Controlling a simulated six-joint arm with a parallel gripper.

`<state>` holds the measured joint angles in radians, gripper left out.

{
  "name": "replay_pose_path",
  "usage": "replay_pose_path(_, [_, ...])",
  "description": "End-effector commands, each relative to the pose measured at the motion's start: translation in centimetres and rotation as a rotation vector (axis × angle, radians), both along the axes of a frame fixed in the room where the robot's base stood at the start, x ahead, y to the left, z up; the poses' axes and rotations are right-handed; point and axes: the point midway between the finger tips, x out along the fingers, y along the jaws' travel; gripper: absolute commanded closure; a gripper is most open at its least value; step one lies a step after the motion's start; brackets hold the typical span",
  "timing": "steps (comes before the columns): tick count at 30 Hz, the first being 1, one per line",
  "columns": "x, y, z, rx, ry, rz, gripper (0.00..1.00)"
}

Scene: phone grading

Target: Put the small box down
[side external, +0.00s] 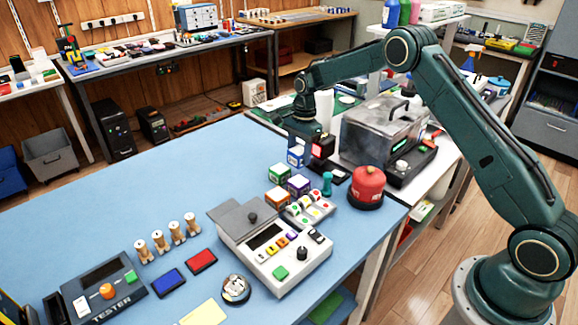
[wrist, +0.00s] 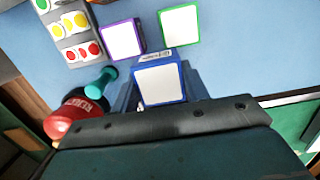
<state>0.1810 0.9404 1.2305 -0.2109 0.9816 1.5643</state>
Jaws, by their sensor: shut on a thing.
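The small box (wrist: 160,82) has a white face and a blue border. It sits between the fingers of my gripper (wrist: 164,98), which is shut on it, in the wrist view. In the side view the blue-and-white box (side external: 296,157) is under my gripper (side external: 304,148), near the far edge of the blue table. I cannot tell whether its underside touches the table. Two similar boxes stand close by, a green-edged one (wrist: 180,26) and a purple-edged one (wrist: 122,38). Both are apart from the held box in the wrist view.
An orange-edged box (side external: 277,198) stands near them. A red REJECT object (side external: 368,187) and a small teal object (side external: 327,184) are to the right. A grey console (side external: 270,245) is in front, and a metal chamber (side external: 382,130) behind right. The blue table (side external: 180,190) is clear at left.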

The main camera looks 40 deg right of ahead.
Motion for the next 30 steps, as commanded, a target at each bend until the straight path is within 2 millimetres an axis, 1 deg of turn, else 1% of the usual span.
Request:
replay_pose_path(11, [0.1, 0.1, 0.1, 0.0, -0.001, 0.0, 0.78])
replay_pose_path(17, [0.7, 1.1, 1.0, 0.0, -0.004, -0.001, 0.78])
replay_pose_path(20, [1.4, 2.4, 2.2, -0.001, -0.006, -0.004, 0.78])
replay_pose_path(23, [2.2, 4.2, 3.9, -0.001, -0.006, -0.005, 0.78])
replay_pose_path(26, [2.9, 6.4, 6.2, -0.002, -0.008, -0.004, 0.78])
replay_pose_path(30, [3.5, 9.5, 9.9, -0.003, -0.008, -0.001, 0.78])
